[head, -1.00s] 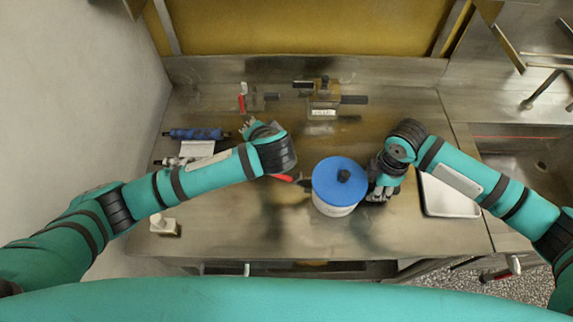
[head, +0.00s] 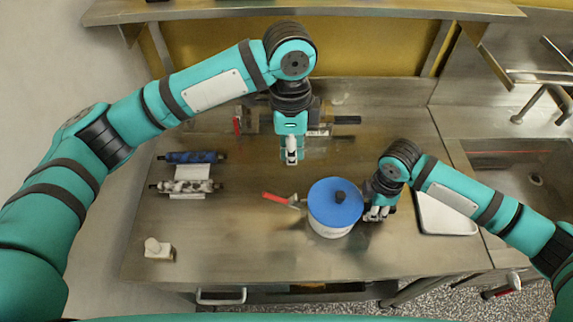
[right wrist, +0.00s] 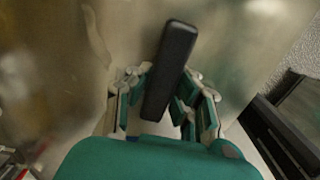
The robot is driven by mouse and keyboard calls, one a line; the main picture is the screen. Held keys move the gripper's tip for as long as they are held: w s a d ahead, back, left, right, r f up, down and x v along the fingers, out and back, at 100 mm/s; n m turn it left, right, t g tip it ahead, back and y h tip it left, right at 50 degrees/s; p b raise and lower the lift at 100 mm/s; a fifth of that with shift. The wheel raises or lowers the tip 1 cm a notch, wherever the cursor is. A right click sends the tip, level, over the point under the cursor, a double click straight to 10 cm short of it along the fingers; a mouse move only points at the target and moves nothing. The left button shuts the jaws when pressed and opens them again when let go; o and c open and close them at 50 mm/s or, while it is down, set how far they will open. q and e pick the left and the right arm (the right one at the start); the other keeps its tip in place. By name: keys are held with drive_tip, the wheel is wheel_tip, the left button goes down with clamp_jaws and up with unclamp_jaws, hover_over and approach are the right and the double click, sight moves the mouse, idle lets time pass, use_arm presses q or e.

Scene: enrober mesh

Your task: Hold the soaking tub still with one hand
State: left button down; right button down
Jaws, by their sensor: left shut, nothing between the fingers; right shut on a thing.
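The soaking tub (head: 330,230) is a white round tub with a blue lid (head: 334,204) and black knob, upright on the steel table. My right gripper (head: 377,214) is low against or close beside its right side; contact is unclear in the head view. In the right wrist view, its fingers (right wrist: 166,95) are shut on a dark elongated bar (right wrist: 172,65). Whether the bar joins the tub is hidden. My left gripper (head: 291,158) is shut and empty, pointing down above the table behind and left of the tub.
A red-handled tool (head: 278,198) lies just left of the tub. A white tray (head: 447,217) is to the right, near the sink (head: 530,180). Blue and pale rollers (head: 192,157) lie at left, with a small white block (head: 158,250) in front. The front middle is clear.

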use_arm(q)
hover_over(278, 199)
drive_tip(key=d, duration=0.3)
drive_tip(key=f, duration=0.6)
drive_tip(key=w+f, duration=0.1)
drive_tip(key=f, duration=0.2)
drive_tip(key=shift+d, duration=0.1)
drive_tip(key=shift+s+a+f, duration=0.25)
drive_tip(key=shift+a+f, duration=0.5)
drive_tip(key=shift+f, duration=0.2)
drive_tip(key=shift+s+a+f, duration=0.15)
drive_tip(key=shift+a+f, duration=0.3)
drive_tip(key=shift+f, duration=0.1)
drive_tip(key=shift+a+f+h, duration=0.45)
drive_tip(key=shift+a+h, duration=0.1)
drive_tip(key=shift+h, duration=0.15)
drive_tip(key=shift+a+f+h, duration=0.15)
drive_tip(key=shift+a+h, duration=0.15)
drive_tip(key=shift+h, duration=0.1)
use_arm(e)
drive_tip(key=shift+a, duration=0.1)
use_arm(q)
drive_tip(key=shift+d, duration=0.15)
